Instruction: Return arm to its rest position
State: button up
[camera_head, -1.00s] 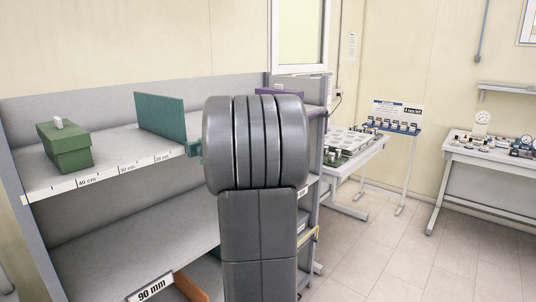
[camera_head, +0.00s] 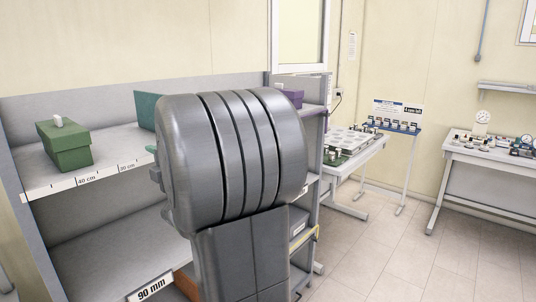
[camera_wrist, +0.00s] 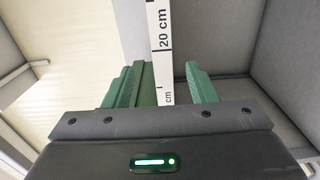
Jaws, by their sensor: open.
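My arm (camera_head: 235,165) fills the middle of the head view as large grey links in front of the shelf unit. My gripper (camera_wrist: 164,82) shows in the wrist view with two green stepped fingers spread apart. No held object can be made out between them; a white ruler strip (camera_wrist: 161,30) marked 20 cm shows beyond the gap. In the head view most of the gripper is hidden behind the arm.
A green box (camera_head: 66,150) with a pale object on top and a partly hidden teal panel (camera_head: 145,108) stand on the upper shelf. A purple box (camera_head: 293,98) is at its right end. Workbenches (camera_head: 362,150) stand at right. Floor (camera_head: 400,250) there is clear.

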aim_at(134, 162)
jog(key=s+a, duration=0.2)
jog(key=s, duration=0.1)
jog(key=shift+a, duration=0.3)
jog(key=shift+s, duration=0.35)
jog(key=b+v, duration=0.1)
jog(key=v, duration=1.2)
jog(key=shift+d+b, duration=0.15)
jog(key=shift+b, duration=0.25)
